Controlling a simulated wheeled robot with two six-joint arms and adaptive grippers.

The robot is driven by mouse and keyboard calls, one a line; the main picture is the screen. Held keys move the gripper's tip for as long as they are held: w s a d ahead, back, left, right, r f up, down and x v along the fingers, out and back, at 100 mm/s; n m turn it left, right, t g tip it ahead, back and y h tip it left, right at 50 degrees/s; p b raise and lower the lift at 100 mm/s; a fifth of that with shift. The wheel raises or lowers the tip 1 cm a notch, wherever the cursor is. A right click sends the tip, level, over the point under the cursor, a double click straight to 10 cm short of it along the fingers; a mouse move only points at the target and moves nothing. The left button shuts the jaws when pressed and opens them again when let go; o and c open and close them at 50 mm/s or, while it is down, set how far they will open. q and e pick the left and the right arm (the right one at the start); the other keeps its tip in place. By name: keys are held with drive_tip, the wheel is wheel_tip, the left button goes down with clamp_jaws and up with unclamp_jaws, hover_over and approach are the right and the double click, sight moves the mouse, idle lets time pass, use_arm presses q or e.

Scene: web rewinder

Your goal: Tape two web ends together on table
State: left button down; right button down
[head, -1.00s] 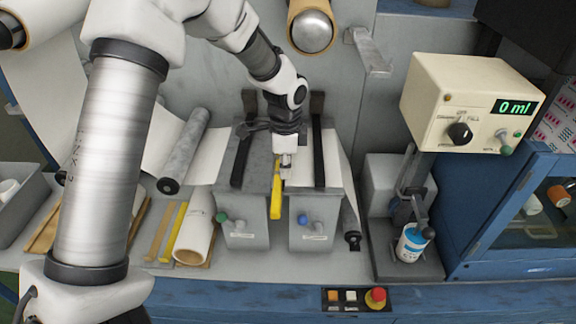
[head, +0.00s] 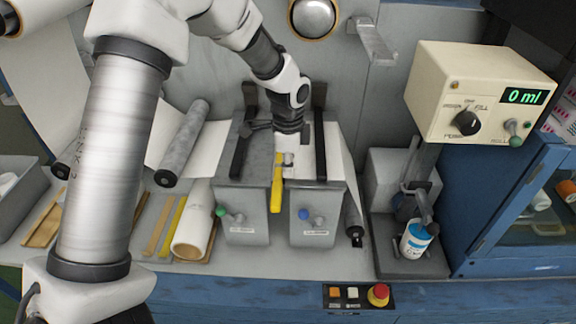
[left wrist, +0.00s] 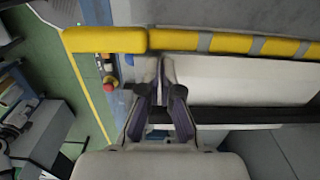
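My left gripper (head: 287,172) points down at the splice table, just above the gap between its two halves. In the left wrist view its two fingertips (left wrist: 160,70) are nearly together, with nothing visible between them. A yellow bar with grey bands (left wrist: 235,44) lies just beyond the tips; whether they touch it is unclear. In the head view its yellow end (head: 277,195) sticks out towards me from the gap. A white web (left wrist: 240,78) covers the right half. The left half (head: 255,172) has a grey top. The web ends at the gap are mostly hidden. My right gripper is not in view.
A dark clamp bar (head: 320,150) lies along the right half. A green knob (head: 221,210) and a blue knob (head: 303,214) sit on the front. A white roll (head: 194,225) lies at left. A dispenser (head: 470,95) reads 0 ml above a blue-labelled bottle (head: 416,240).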

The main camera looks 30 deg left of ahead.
use_arm(q)
drive_tip(key=shift+f, duration=0.15)
drive_tip(key=c, duration=1.3)
unclamp_jaws()
